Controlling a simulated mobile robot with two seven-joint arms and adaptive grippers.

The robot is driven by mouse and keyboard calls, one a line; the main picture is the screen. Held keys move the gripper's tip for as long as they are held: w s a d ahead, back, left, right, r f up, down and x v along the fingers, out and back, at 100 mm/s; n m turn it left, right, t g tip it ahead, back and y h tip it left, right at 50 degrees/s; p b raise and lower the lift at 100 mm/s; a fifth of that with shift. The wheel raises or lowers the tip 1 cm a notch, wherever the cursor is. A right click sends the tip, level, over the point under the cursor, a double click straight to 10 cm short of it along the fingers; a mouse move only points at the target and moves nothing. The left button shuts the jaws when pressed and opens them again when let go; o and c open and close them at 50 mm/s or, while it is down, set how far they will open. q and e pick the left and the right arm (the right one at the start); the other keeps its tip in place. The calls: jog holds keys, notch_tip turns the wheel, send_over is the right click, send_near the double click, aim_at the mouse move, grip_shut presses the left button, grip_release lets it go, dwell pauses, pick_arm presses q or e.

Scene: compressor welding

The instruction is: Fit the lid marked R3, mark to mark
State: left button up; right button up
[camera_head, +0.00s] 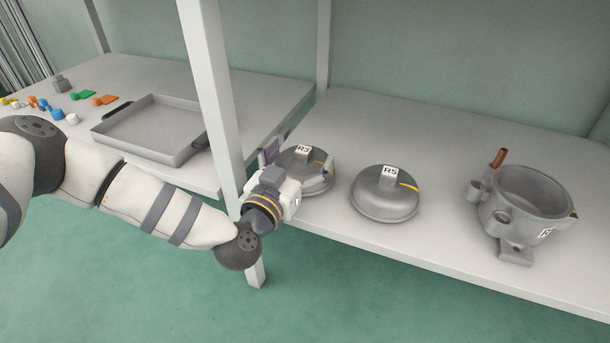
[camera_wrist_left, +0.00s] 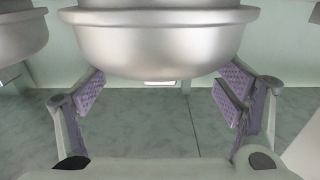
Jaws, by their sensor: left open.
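The grey domed lid marked R3 (camera_head: 300,155) sits on the shelf (camera_head: 345,120), left of the lid marked R5 (camera_head: 385,195). Each has a yellow stripe on its dome; R3's is partly hidden by my gripper. My left gripper (camera_head: 298,168) is open at the R3 lid, one finger on either side. In the left wrist view, the lid (camera_wrist_left: 160,45) shows above and between the open purple-padded fingers (camera_wrist_left: 162,92); contact cannot be told. The grey pot (camera_head: 530,195) stands open at the right, with a partly readable label and a dark and yellow mark on its right side.
A copper-coloured pipe stub (camera_head: 499,158) and side cups stick up around the pot. A white post (camera_head: 212,90) stands close to my left arm. A grey tray (camera_head: 150,130) and small coloured parts (camera_head: 85,96) lie on the left table. Shelf between R5 and the pot is clear.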

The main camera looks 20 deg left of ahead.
aim_at(300, 163)
pick_arm(q)
jog(key=shift+w+r, duration=0.1)
jog(key=shift+w, duration=0.1)
jog(key=c, duration=1.9)
grip_shut()
jog(key=shift+s, duration=0.1)
notch_tip(300, 163, up, 4)
jog(key=shift+f+p, duration=0.1)
jog(key=shift+p, duration=1)
jog(key=s+d+r+p, duration=0.3)
jog(key=s+r+p, duration=0.4)
jog(key=s, duration=0.6)
notch_tip(300, 163, up, 2)
jog(key=shift+s+r, duration=0.1)
jog(key=shift+s, duration=0.15)
pick_arm(e)
jog(key=w+r+t, duration=0.2)
jog(key=w+r, duration=0.1)
jog(key=r, duration=0.3)
jog(key=shift+w+r, duration=0.2)
jog(key=shift+r, duration=0.15)
